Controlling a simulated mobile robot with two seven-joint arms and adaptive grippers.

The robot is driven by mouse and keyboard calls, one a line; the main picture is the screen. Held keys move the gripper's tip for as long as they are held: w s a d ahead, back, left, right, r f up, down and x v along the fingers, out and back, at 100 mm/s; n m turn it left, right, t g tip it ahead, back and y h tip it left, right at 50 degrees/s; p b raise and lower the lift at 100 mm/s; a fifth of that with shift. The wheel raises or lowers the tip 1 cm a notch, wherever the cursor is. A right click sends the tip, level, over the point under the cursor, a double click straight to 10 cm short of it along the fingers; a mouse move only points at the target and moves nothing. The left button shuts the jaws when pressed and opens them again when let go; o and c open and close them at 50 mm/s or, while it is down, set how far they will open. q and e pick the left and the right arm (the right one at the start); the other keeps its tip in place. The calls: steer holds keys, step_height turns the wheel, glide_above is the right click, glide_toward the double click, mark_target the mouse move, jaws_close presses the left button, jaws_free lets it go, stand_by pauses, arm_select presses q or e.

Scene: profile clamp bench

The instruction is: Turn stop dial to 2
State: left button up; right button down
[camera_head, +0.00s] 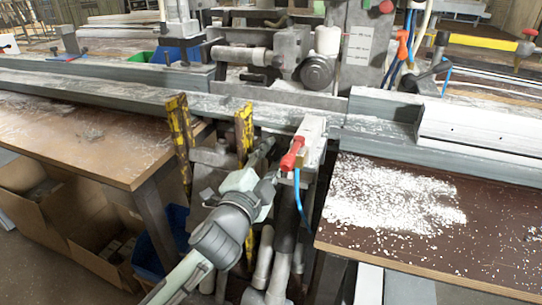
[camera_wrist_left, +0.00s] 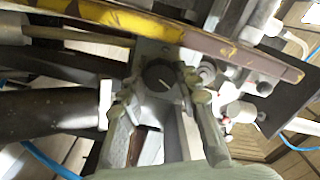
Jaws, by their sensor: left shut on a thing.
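The stop dial (camera_wrist_left: 158,74) is a round black knob with a pale pointer line, on a grey plate in the left wrist view. Its scale numbers are too small to read. My left gripper (camera_wrist_left: 160,86) has its two fingers on either side of the knob, shut on it. In the head view my left gripper (camera_head: 265,158) reaches in under the clamp bench, between the yellow posts and the red-handled valve; the dial is hidden there. My right gripper is in neither view.
Worn yellow posts (camera_head: 180,130) stand left of my left arm. A red-handled valve (camera_head: 292,153) with a blue hose is close on the right. A yellow bar (camera_wrist_left: 150,25) crosses above the dial. White chips (camera_head: 385,195) cover the right table.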

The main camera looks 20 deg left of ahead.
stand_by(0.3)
arm_select(q)
steer(key=o, duration=1.2)
steer(key=shift+c, duration=0.2)
steer(key=shift+s, duration=0.35)
steer(key=s, duration=1.1)
steer(key=shift+a, duration=0.2)
steer(key=shift+s, duration=0.2)
